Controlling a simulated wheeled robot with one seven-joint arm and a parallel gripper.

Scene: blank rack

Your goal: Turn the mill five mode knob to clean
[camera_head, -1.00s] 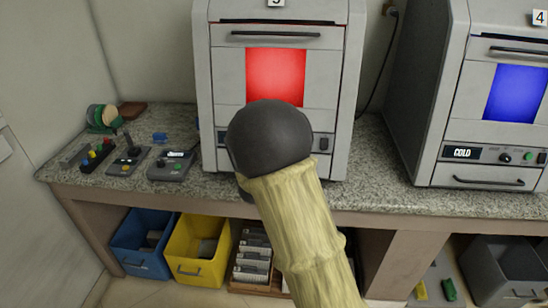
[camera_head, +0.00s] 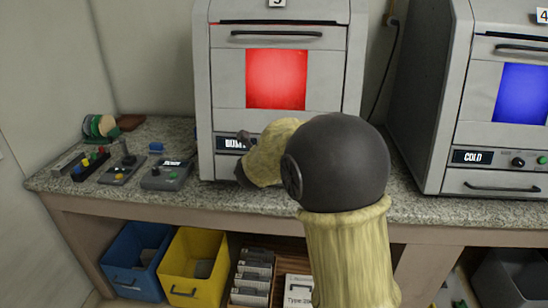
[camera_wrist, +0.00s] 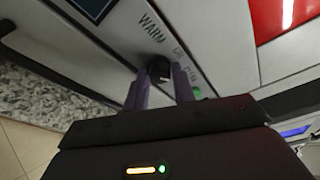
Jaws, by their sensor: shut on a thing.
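Mill five (camera_head: 276,40) is the grey machine with a red lit window at the centre of the head view. Its mode knob is hidden there behind my arm and hand. In the wrist view the dark mode knob (camera_wrist: 158,67) sits on the pale panel, between the purple fingers of my gripper (camera_wrist: 160,80). The gripper is shut on the knob. The word WARM is printed beside the knob; the smaller words on its other side are too blurred to read surely. The mill's display (camera_head: 232,143) is partly covered by my arm.
A second mill (camera_head: 487,90) with a blue window and a COLD display stands at right. Control boxes (camera_head: 166,174) lie on the speckled counter (camera_head: 208,192) at left. Blue (camera_head: 135,262) and yellow (camera_head: 195,268) bins stand below. A green button (camera_wrist: 197,92) is close to my fingers.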

